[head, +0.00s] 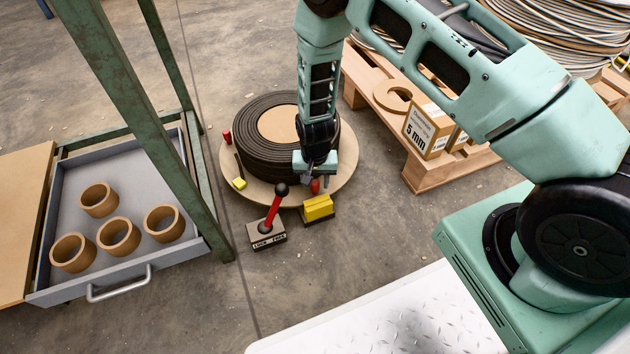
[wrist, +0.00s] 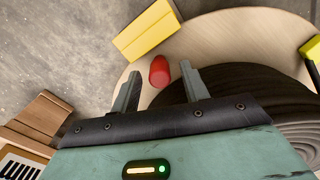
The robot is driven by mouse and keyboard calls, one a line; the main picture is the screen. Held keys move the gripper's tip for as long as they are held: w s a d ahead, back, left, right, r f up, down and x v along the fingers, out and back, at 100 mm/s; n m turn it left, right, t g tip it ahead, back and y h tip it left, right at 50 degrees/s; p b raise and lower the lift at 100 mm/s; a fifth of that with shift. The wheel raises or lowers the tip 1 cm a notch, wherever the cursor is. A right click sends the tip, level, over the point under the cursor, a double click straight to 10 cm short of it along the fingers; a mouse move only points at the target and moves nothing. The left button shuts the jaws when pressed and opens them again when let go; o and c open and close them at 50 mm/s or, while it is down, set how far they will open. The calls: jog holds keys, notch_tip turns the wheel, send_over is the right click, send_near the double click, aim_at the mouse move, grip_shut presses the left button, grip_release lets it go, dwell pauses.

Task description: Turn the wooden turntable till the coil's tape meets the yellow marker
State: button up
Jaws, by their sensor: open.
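The round wooden turntable (head: 345,178) lies on the floor with a black coil (head: 262,160) on it. The coil's yellow tape (head: 239,183) is at its front left; it also shows at the right edge of the wrist view (wrist: 313,52). The yellow marker (head: 318,207) stands at the turntable's front rim, apart from the tape; it also shows in the wrist view (wrist: 147,30). My gripper (wrist: 160,70) is open at the front rim. A red peg (wrist: 159,74) stands between its fingers with gaps on both sides. Another red peg (head: 226,137) is at the left rim.
A red-handled lever (head: 273,210) on a base marked LOCK and FREE stands in front of the turntable, leaning right. A grey drawer (head: 125,265) with several cardboard rings is at left. A pallet (head: 440,175) with boxes and cable coils is at right.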

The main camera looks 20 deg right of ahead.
aim_at(351, 148)
grip_shut()
jog(key=shift+d+r+p, duration=0.1)
jog(key=shift+d+p, duration=0.3)
jog(key=shift+d, duration=0.2)
jog(key=w+d+n+p, duration=0.1)
jog(key=d+n, duration=0.1)
jog(key=d, duration=0.1)
jog(key=w+d+n+p, duration=0.1)
jog(key=d+n, duration=0.1)
jog(key=d, duration=0.1)
jog(key=w+d+n+p, duration=0.1)
jog(key=d, duration=0.2)
jog(key=shift+w+d+n, duration=0.1)
jog(key=shift+n, duration=0.3)
jog(key=w+d+n, duration=0.5)
jog(key=w+d, duration=0.1)
jog(key=shift+w+d, duration=0.3)
jog(key=shift+w, duration=0.1)
jog(key=shift+w+d+n+b, duration=0.25)
jog(key=shift+w+n, duration=0.2)
jog(key=shift+w, duration=0.1)
jog(key=shift+w+d+n+b, duration=0.2)
jog(key=shift+w+d+n, duration=0.05)
jog(key=shift+w+n, duration=0.25)
grip_release()
